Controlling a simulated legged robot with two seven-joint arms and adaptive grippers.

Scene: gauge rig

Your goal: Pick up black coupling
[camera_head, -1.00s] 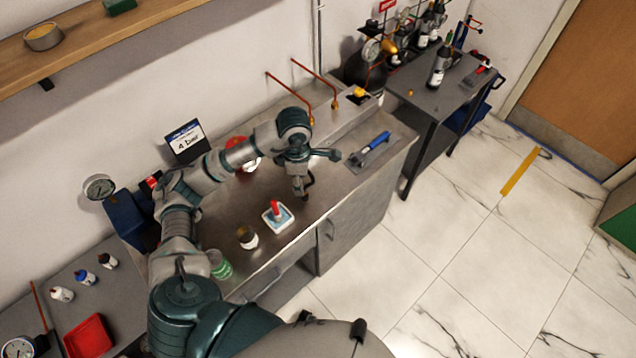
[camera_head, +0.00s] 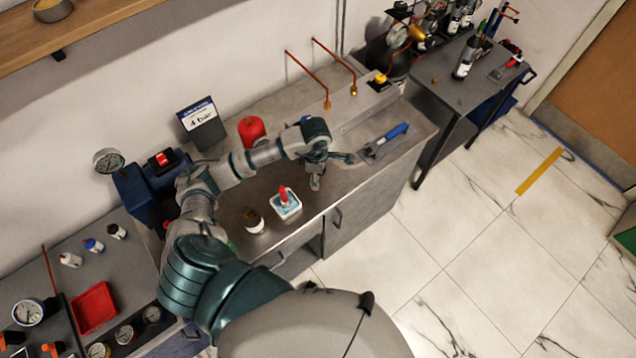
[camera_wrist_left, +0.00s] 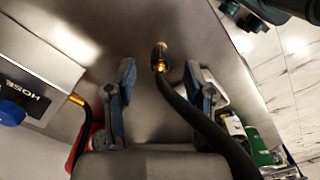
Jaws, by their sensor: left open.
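A dark coupling with brass-coloured parts (camera_wrist_left: 160,56) shows in the left wrist view at the end of a black hose (camera_wrist_left: 203,122). It lies between the lines of my left gripper's fingertips (camera_wrist_left: 160,74), over the metal bench top. My left gripper also shows in the head view (camera_head: 316,181), pointing down above the bench (camera_head: 262,190). Its fingers are apart, one on each side of the hose end, and do not visibly grip it. In the head view the coupling is too small or hidden to make out. My right gripper is not in view.
A blue-handled tool (camera_head: 388,139) lies to the right. A box marked HOSE (camera_wrist_left: 35,75) is at left in the wrist view.

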